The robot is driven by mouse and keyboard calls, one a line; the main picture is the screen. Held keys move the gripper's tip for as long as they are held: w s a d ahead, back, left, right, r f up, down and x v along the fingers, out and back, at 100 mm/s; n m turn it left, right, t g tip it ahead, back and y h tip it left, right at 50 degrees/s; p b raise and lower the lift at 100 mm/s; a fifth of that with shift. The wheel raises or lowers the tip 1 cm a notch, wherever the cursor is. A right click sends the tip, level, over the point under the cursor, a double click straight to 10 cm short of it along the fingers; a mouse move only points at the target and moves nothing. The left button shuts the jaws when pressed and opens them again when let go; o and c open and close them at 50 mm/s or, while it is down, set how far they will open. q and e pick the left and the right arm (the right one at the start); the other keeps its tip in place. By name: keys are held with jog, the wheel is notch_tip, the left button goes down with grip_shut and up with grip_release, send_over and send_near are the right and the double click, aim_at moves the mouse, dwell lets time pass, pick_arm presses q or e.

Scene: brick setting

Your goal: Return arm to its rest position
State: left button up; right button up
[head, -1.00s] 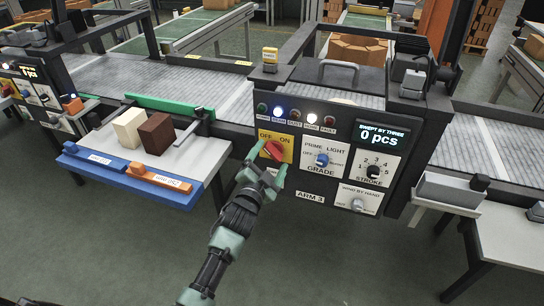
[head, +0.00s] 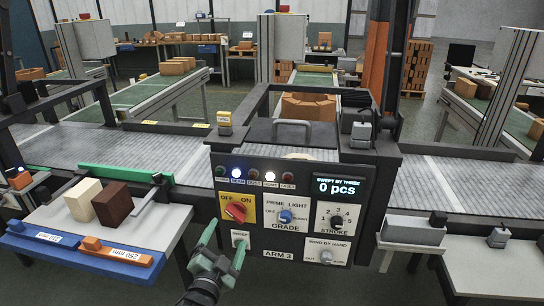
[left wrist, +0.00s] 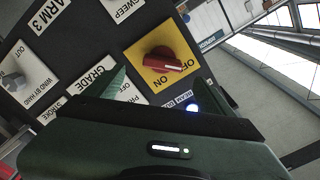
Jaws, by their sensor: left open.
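My left gripper (head: 226,234) is open and empty. In the head view it is in front of the lower left part of the dark control panel (head: 300,179), below the red rotary knob (head: 236,211) on its yellow OFF/ON plate. The fingers stand apart from the knob, and the rest of my left arm runs off the bottom edge. In the left wrist view the red knob (left wrist: 161,62) shows turned over beyond the fingers, with nothing between them. The gripper partly covers the SWEEP label. My right gripper is not in view.
The panel carries a blue GRADE knob (head: 286,216), a STROKE dial (head: 337,222) and a display (head: 339,187) reading 0 pcs. At left, a white table (head: 150,228) holds a cream block (head: 83,199) and a brown block (head: 113,203). A grey conveyor (head: 60,147) runs behind.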

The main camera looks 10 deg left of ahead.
pick_arm(q)
jog(key=s+f+n+g, duration=0.1)
jog(key=s+f+g, duration=0.3)
jog(key=f, duration=0.8)
jog(key=s+f+n+g, duration=0.1)
jog(key=s+f, duration=0.6)
jog(key=f, duration=0.5)
jog(key=s+f+n+g, duration=0.1)
jog(key=s+f+g, duration=0.3)
jog(key=f, duration=0.7)
jog(key=s+a+f+n+g, duration=0.1)
jog(key=s+f, duration=0.5)
jog(key=s, duration=0.6)
jog(key=s+a+f+n+g, duration=0.1)
jog(key=s+f+g, duration=0.3)
jog(key=s, duration=0.9)
jog(key=s+a+f+n+g, duration=0.1)
jog(key=s+f+g, duration=0.1)
jog(key=s+f, duration=0.7)
jog(key=s, duration=0.3)
jog(key=shift+s+a+n+g+y, duration=0.25)
jog(key=shift+a+n+g+y, duration=0.05)
jog(key=shift+n+g, duration=0.1)
